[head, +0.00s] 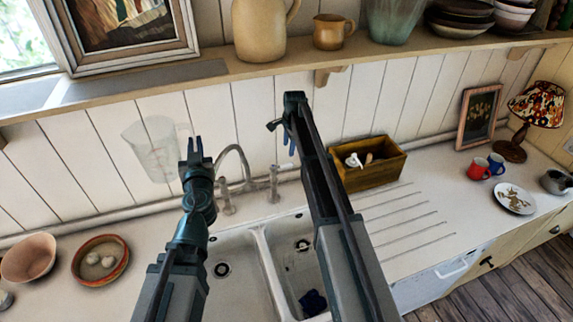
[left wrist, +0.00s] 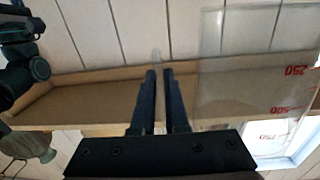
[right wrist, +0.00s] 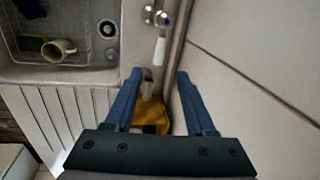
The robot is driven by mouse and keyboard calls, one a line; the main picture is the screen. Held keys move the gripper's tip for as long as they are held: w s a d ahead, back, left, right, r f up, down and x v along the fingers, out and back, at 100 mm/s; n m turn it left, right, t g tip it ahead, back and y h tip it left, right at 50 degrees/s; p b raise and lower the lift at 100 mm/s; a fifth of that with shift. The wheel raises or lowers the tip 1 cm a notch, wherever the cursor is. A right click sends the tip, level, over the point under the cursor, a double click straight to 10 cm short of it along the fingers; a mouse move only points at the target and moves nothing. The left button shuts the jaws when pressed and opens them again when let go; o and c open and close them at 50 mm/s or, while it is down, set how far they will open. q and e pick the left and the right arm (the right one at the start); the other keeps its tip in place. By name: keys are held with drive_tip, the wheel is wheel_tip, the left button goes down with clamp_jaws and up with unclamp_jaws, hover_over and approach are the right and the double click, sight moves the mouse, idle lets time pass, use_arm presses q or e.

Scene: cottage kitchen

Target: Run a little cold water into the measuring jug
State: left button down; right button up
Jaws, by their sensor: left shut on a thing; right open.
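The clear measuring jug (head: 150,147) is held up in front of the wall, upright, left of the sink. My left gripper (head: 195,150) is shut on its handle. In the left wrist view the jug (left wrist: 275,105) shows red marks; I see no water in it. The curved tap spout (head: 235,152) stands behind the sink, to the right of the jug and apart from it. It has a left tap handle (head: 228,200) and a right one (head: 274,184). My right gripper (right wrist: 159,75) is open and empty; a blue-marked tap (right wrist: 159,18) with a white lever lies beyond its fingertips.
The sink has a left basin (head: 240,280) and a right basin (head: 290,240) with a rack and a mug (right wrist: 58,48). A wooden box (head: 375,178) stands right of the taps. A shelf (head: 225,68) runs above. Bowls (head: 100,260) stand at left.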

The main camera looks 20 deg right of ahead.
sight(286, 164)
drive_tip(key=f+b, duration=0.3)
drive_tip(key=w+f+b, duration=0.1)
drive_tip(key=f+b, duration=0.2)
drive_tip(key=f, duration=0.1)
drive_tip(key=w+f+b, duration=0.1)
drive_tip(key=f+b, duration=0.2)
drive_tip(key=shift+a+f+b, duration=0.1)
drive_tip(key=shift+f+b, duration=0.2)
drive_tip(key=shift+b, duration=0.1)
drive_tip(key=shift+r, duration=0.1)
clamp_jaws()
idle(0.8)
